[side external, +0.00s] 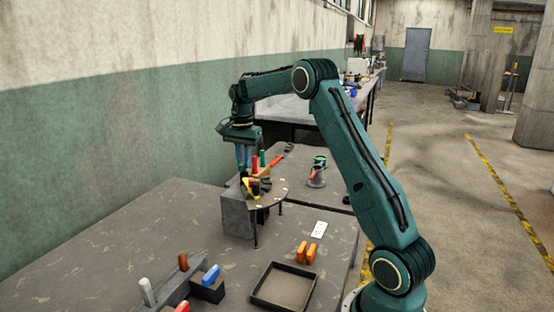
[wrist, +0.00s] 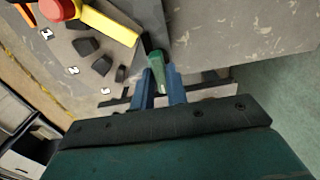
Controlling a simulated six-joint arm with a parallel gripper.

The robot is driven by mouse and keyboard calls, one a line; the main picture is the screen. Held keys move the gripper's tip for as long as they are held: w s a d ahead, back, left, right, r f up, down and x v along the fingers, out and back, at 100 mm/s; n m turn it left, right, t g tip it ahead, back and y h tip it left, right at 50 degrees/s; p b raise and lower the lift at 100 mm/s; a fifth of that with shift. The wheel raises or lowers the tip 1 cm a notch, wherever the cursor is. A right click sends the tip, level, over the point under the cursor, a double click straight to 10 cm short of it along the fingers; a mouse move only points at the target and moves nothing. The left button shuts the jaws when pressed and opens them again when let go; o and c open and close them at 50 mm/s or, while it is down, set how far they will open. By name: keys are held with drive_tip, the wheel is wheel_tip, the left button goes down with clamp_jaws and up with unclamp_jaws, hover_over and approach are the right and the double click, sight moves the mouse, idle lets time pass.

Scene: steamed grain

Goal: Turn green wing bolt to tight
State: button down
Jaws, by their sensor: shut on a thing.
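The green wing bolt (wrist: 157,72) shows in the wrist view between the two blue fingers of my gripper (wrist: 160,82), which is shut on it. Its base is partly hidden, and I cannot tell how far it is turned. In the side view my gripper (side external: 243,158) points down over the back of the small raised stand. The wing bolt cannot be made out clearly between the fingers there.
A yellow lever (wrist: 108,22) with a red knob (wrist: 58,9) lies close to my fingers, by dark blocks and labels 1, 2, 3. Upright red and green handles (side external: 263,158) stand right of my gripper.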

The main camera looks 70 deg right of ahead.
idle(0.3)
drive_tip(key=c, duration=1.4)
unclamp_jaws()
drive_tip(key=shift+r, duration=0.1)
wheel_tip(320, 180, up, 14)
